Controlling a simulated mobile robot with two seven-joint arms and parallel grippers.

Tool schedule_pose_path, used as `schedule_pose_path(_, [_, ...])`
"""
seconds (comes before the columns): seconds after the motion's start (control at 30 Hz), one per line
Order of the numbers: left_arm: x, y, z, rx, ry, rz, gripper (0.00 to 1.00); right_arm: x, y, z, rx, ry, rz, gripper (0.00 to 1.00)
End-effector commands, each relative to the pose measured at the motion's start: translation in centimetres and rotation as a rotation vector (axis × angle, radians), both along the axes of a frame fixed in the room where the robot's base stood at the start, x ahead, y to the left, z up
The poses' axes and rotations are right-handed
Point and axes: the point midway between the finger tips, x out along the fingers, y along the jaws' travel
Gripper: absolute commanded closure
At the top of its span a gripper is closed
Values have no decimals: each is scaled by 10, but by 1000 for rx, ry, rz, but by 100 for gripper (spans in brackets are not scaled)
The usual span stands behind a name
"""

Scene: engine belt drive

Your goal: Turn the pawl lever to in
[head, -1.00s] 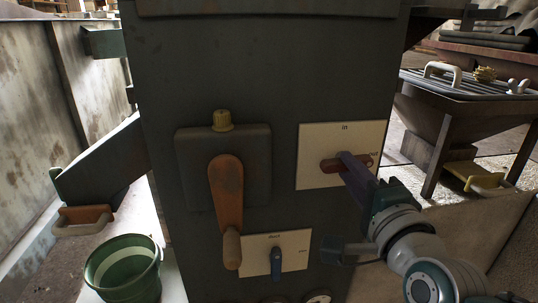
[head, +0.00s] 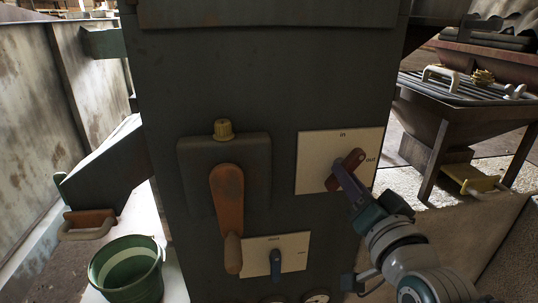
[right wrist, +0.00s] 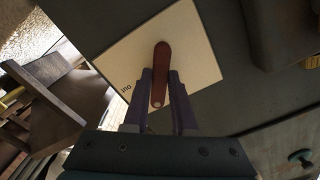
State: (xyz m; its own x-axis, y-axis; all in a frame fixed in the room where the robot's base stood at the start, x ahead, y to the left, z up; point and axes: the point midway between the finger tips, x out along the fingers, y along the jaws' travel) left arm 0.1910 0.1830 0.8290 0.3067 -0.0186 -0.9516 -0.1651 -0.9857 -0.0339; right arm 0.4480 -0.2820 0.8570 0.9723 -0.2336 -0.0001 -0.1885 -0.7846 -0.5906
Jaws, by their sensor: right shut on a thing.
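The pawl lever (head: 354,158) is a short dark-red bar on a pale plate (head: 311,163) on the right of the dark cabinet face. The plate reads IN at the top and OUT at the right. The lever is tilted, its upper end pointing up and right, between the two marks. My right gripper (head: 339,172) is shut on the pawl lever. In the right wrist view its purple fingers (right wrist: 160,82) stand on both sides of the lever (right wrist: 161,55). My left gripper is out of view.
Left of the plate hangs an orange crank handle (head: 226,195) below a yellow knob (head: 223,129). A blue lever (head: 276,263) sits on a lower plate (head: 301,246). A green bucket (head: 128,269) stands at lower left. A grey hopper (head: 440,120) stands at right.

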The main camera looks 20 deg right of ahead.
Motion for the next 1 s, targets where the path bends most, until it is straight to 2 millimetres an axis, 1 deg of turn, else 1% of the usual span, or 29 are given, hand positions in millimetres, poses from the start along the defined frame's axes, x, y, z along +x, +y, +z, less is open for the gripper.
schedule_pose_path(0.3, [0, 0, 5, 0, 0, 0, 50, 0, -1, 0, -283, 67, -1, 100])
schedule_pose_path(0.5, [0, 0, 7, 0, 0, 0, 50, 0, -1, 0, -428, 102, -1, 100])
schedule_pose_path(0.73, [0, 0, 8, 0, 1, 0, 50, 0, -2, -1, -540, 130, -1, 100])
schedule_pose_path(1.0, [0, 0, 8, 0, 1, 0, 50, 0, -2, -1, -597, 143, 0, 100])
